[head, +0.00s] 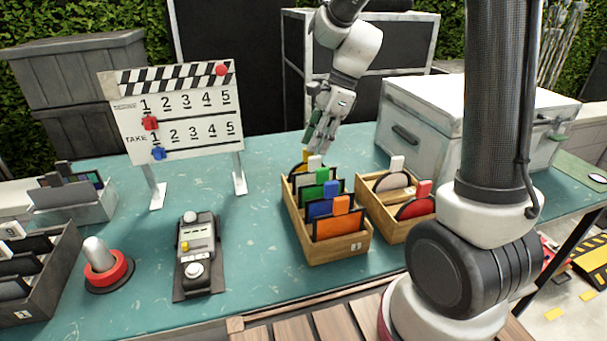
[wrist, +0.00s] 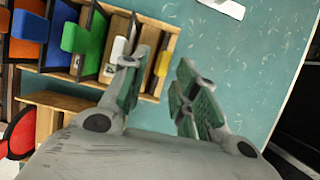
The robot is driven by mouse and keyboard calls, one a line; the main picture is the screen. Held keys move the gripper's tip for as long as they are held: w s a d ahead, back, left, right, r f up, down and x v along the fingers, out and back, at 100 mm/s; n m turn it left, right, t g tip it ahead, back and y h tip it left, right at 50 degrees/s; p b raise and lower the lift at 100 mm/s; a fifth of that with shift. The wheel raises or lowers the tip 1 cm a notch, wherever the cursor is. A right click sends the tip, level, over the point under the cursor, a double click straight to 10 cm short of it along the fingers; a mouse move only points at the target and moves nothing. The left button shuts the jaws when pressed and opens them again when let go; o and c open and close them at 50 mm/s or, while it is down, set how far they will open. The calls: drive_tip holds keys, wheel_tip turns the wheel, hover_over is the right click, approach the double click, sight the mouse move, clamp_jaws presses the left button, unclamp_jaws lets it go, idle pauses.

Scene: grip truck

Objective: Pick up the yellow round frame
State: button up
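The yellow round frame shows its yellow tab (head: 305,157) at the back of the left wooden box, with part of a dark rounded edge beside it; the rest is hidden by the frames in front. In the wrist view the yellow tab (wrist: 162,62) stands at the end slot of the box. My gripper (head: 319,142) is above the back end of this box, pointing down. In the wrist view my gripper (wrist: 160,75) is open and empty, and the tab appears in the gap between its fingertips. I cannot tell how far above the tab the fingertips are.
The left wooden box (head: 334,253) also holds white, green, blue and orange tabbed frames. A second wooden box (head: 398,233) with white and red tabbed frames stands to its right. A clapperboard (head: 180,110), a control box (head: 198,250) and a large white case (head: 440,115) share the teal table.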

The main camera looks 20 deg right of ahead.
sight(305, 161)
drive_tip(key=shift+a+f, duration=0.15)
drive_tip(key=shift+a, duration=0.25)
drive_tip(key=x, duration=0.7)
drive_tip(key=shift+w+f, duration=0.1)
drive_tip(key=shift+f, duration=0.25)
clamp_jaws()
